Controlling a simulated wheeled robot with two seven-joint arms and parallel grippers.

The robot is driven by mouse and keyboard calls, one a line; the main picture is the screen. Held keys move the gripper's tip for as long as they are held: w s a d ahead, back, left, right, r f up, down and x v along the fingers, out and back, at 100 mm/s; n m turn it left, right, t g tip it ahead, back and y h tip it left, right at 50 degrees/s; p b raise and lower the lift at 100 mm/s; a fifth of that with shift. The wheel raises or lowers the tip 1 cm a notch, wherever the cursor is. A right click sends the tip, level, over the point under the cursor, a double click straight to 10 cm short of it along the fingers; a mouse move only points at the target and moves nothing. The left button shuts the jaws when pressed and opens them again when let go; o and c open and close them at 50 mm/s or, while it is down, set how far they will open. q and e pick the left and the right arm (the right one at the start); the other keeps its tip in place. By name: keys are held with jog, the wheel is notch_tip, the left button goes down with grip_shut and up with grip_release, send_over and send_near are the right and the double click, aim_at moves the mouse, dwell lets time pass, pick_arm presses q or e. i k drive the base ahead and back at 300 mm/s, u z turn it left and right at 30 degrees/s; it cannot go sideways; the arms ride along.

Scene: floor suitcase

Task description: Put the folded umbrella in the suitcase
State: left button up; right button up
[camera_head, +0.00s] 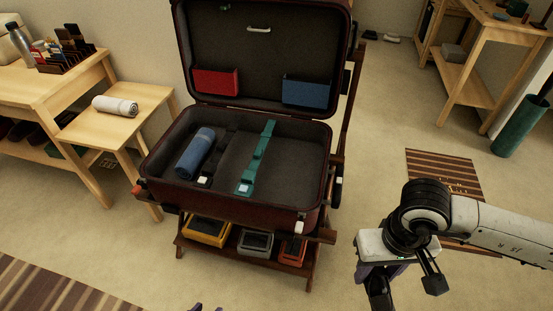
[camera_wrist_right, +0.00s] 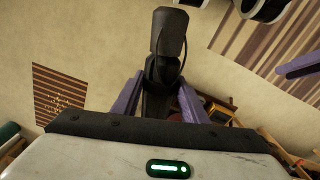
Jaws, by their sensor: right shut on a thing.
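The open suitcase (camera_head: 318,190) stands on a wooden rack, its lid raised. My right gripper (camera_head: 380,275) is to the right of it, apart from it, with purple fingers shut on the dark folded umbrella (camera_head: 380,292). In the right wrist view the umbrella (camera_wrist_right: 168,45) sticks out between the purple fingers (camera_wrist_right: 155,100), a thin strap loop beside it. Part of it is hidden by the gripper.
The suitcase holds a blue roll (camera_head: 196,153) at left and a teal strap (camera_head: 257,160); bare lining lies to the strap's right. A side table (camera_head: 88,127) with a pale roll (camera_head: 115,106) stands left. A green bin (camera_head: 520,127) is at right.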

aim_at(293, 175)
jog(key=u, duration=0.35)
jog(key=i, duration=1)
